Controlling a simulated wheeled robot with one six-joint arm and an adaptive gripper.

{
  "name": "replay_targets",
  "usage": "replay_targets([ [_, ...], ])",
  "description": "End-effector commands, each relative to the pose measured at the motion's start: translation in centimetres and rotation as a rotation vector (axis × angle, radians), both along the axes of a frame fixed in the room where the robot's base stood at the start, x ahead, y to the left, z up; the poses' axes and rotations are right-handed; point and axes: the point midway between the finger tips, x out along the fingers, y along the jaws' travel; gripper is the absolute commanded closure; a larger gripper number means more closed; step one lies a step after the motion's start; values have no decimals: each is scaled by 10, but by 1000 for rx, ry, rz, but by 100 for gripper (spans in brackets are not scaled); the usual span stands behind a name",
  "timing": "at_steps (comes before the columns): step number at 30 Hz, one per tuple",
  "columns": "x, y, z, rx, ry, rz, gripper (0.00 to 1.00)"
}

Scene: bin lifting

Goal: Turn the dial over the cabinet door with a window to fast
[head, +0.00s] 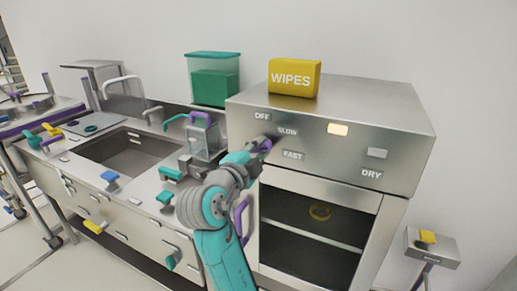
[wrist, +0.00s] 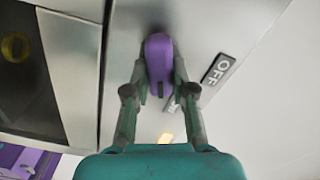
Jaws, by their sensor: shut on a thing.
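The dial (wrist: 158,55) is a purple knob on the steel cabinet's front panel, above the door with a window (head: 318,222). Labels OFF (head: 262,116), SLOW (head: 287,132) and FAST (head: 293,155) stand around it. In the head view the dial (head: 266,145) is mostly hidden by my gripper (head: 258,146). In the wrist view my gripper (wrist: 161,85) has one finger on each side of the dial and is shut on it. The OFF label (wrist: 218,69) shows to the right there; another label is partly hidden behind a finger. Which label the dial points to is unclear.
A yellow WIPES box (head: 293,78) sits on the cabinet top. A lit square (head: 338,129) and a grey square (head: 377,153) above DRY are on the panel. A purple door handle (head: 241,218) is beside my arm. A sink (head: 125,147) lies left.

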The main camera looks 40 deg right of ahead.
Motion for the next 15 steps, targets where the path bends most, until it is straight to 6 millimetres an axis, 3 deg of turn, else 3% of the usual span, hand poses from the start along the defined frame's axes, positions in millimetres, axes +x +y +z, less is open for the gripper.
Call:
replay_targets([
  [15,-1,0,-5,145,-394,-1,100],
])
